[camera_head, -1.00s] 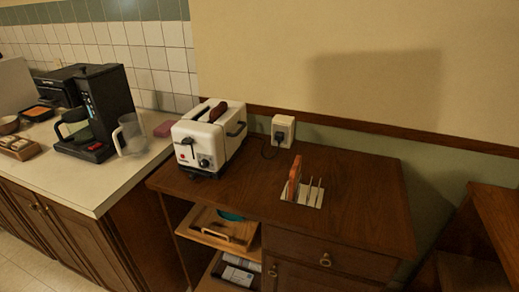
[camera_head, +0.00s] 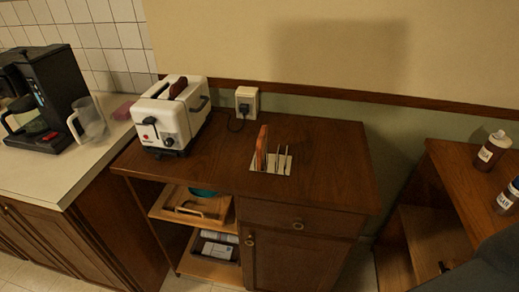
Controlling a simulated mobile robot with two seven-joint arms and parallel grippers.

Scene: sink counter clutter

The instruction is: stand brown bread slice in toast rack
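A dark brown slice (camera_head: 178,87) stands in the top slot of the white toaster (camera_head: 169,119), partly sunk in it. The toast rack (camera_head: 284,170) is a small pale base with thin upright dividers on the wooden cabinet, to the right of the toaster. A lighter orange-brown slice (camera_head: 261,147) stands upright at the rack's left end. Slots to its right look empty. Neither gripper can be made out; a dark grey shape fills the lower right corner, probably part of my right arm.
A wall socket (camera_head: 247,101) with the plugged-in cord is behind the toaster. The coffee maker (camera_head: 45,95) and a clear jug (camera_head: 90,119) stand on the left counter. Bottles (camera_head: 492,150) stand on the right wooden unit. The cabinet top (camera_head: 325,165) right of the rack is clear.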

